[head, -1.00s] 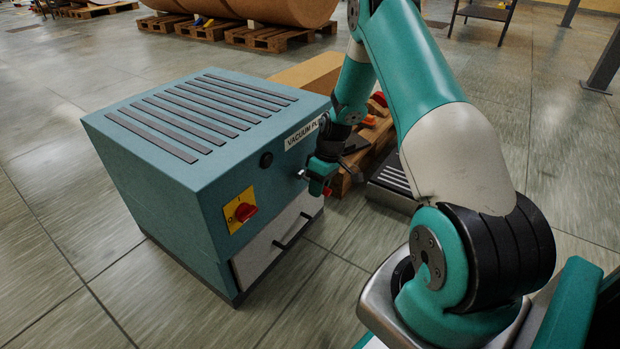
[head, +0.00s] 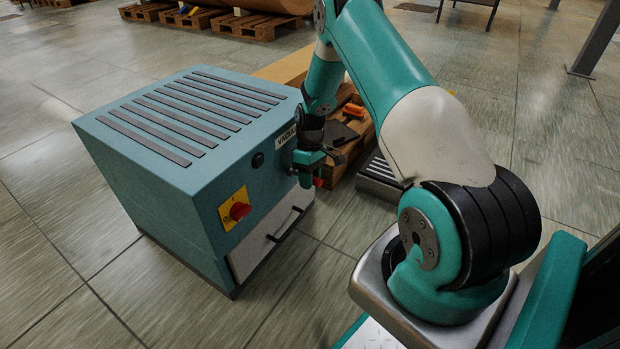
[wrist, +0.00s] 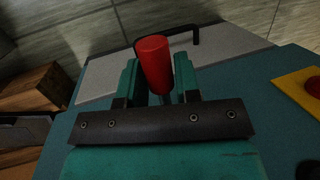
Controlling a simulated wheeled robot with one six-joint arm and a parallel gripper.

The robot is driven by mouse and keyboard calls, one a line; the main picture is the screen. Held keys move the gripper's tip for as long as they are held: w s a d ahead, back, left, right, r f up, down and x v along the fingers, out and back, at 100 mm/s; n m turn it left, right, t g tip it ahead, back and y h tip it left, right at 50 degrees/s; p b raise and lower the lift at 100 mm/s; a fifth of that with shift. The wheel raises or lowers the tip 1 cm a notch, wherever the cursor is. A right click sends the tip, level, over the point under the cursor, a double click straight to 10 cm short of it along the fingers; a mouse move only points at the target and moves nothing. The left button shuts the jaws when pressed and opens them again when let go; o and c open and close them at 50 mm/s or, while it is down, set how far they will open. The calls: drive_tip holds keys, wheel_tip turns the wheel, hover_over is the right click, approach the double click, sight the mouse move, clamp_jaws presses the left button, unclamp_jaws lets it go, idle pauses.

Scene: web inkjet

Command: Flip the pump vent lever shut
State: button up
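The vacuum pump (head: 150,185) is a teal box at the left in the head view. Its vent lever has a red grip (wrist: 155,64) on a thin metal stem in the wrist view. The red end also shows in the head view (head: 318,182), just under my gripper (head: 308,170), at the pump's front face. In the wrist view my gripper (wrist: 158,82) has its two teal fingers apart, one on each side of the red grip. A narrow gap seems to show beside the grip. The lever's pivot is hidden behind my gripper.
A yellow plate with a red rotary switch (head: 237,209) is on the pump front, left of the lever. Below is a pale panel with a dark handle (head: 285,224). A wooden pallet (head: 352,135) and a ribbed dark-grey unit (head: 380,175) stand to the right. The front floor is clear.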

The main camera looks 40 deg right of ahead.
drive_tip(key=shift+o, duration=1.3)
drive_tip(key=p+v, duration=0.6)
drive_tip(key=v, duration=1.1)
drive_tip(key=shift+r, duration=0.2)
drive_tip(key=shift+d, duration=0.1)
